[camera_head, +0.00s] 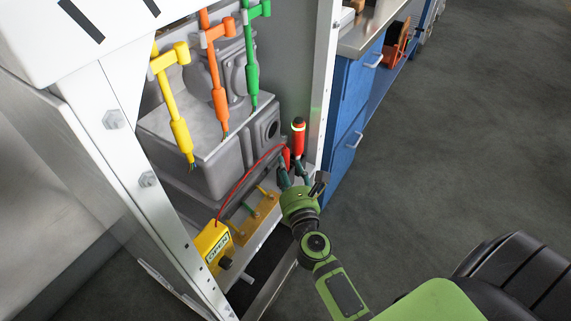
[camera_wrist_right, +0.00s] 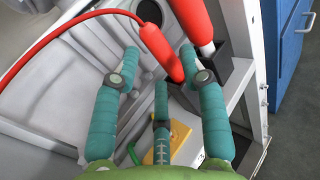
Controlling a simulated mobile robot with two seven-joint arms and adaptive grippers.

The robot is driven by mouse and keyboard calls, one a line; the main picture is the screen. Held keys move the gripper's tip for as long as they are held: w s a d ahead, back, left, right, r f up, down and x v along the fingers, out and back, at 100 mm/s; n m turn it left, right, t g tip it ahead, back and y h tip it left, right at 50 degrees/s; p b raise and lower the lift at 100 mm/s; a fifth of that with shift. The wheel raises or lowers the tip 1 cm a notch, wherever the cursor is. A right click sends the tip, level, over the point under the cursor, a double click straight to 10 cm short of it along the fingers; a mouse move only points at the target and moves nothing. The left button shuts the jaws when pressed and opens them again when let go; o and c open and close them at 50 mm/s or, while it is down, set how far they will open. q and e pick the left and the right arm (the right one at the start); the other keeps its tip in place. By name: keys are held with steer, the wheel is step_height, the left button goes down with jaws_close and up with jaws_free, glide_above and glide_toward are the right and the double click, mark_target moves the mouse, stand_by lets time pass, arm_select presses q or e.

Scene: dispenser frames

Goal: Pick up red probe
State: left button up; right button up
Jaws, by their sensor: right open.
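The red probe (camera_head: 298,140) stands roughly upright inside the cabinet by its right post, with a pale ring and dark tip on top. In the right wrist view its red body (camera_wrist_right: 195,18) rises from a black holder (camera_wrist_right: 238,75). A second red piece (camera_wrist_right: 161,54), joined to a red cable, sits beside it. My right gripper (camera_head: 294,173) is open just below and in front of the probe. In the right wrist view its green fingers (camera_wrist_right: 159,65) spread on both sides of the cabled red piece; contact is unclear. My left gripper is not in view.
A red cable (camera_head: 240,182) runs to a yellow box (camera_head: 213,244) marked OPEN. Yellow (camera_head: 172,105), orange (camera_head: 217,75) and green (camera_head: 251,60) connectors hang above grey housing. The white post (camera_head: 323,75) and blue cabinet (camera_head: 350,110) stand close right. Open floor lies further right.

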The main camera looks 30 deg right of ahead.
steer(key=x, duration=0.4)
steer(key=shift+w+f, duration=0.1)
steer(key=shift+w, duration=0.15)
steer(key=shift+c, duration=0.8)
jaws_close()
